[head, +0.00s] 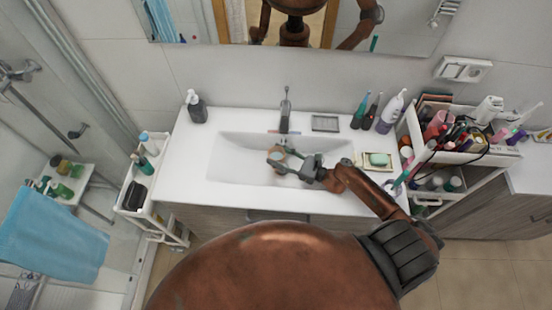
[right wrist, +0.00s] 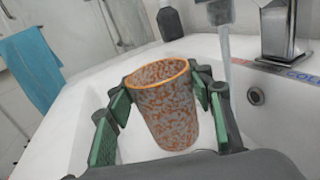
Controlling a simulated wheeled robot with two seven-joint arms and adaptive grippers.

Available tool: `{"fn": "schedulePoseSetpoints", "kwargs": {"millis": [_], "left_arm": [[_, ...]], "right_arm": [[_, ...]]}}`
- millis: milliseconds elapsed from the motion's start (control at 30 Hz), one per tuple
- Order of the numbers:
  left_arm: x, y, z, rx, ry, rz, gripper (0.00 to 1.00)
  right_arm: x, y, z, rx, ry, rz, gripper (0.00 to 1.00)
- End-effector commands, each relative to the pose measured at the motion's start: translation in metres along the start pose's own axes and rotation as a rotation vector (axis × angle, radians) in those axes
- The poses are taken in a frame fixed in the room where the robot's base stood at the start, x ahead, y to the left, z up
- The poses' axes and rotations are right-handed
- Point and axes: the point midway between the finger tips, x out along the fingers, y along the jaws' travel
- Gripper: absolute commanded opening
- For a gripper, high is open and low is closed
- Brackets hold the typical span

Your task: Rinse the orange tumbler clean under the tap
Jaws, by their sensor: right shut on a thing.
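The orange tumbler (right wrist: 170,115) has an orange rim and a body thickly covered with pale grey patches. It also shows small in the head view (head: 277,156), over the white sink basin (head: 232,165). My right gripper (head: 280,160) is shut on it, with green-padded fingers on both sides in the right wrist view (right wrist: 160,105). The tumbler is nearly upright, mouth up. The tap (head: 285,112) stands behind the basin. A clear stream (right wrist: 227,60) hangs from its spout (right wrist: 218,12), apart from the tumbler, to its right in the wrist view. My left gripper is out of view.
A dark soap bottle (head: 196,107) stands at the counter's back left. A green soap on a dish (head: 378,160), bottles (head: 391,112) and a crowded cosmetics cart (head: 450,150) are at right. A small white trolley (head: 140,190) is at left. The counter's left part is clear.

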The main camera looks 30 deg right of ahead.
Motion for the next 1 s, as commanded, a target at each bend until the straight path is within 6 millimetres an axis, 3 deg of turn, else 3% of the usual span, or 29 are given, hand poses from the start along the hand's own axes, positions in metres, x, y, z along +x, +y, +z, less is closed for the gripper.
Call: {"fn": "schedulePoseSetpoints", "kwargs": {"millis": [600, 1000], "left_arm": [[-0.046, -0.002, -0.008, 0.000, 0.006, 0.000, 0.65], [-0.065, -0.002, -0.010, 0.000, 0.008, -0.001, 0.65]], "right_arm": [[-0.018, 0.024, 0.038, -0.001, -0.002, 0.001, 0.23], [-0.027, 0.035, 0.054, -0.001, -0.002, 0.000, 0.23]]}}
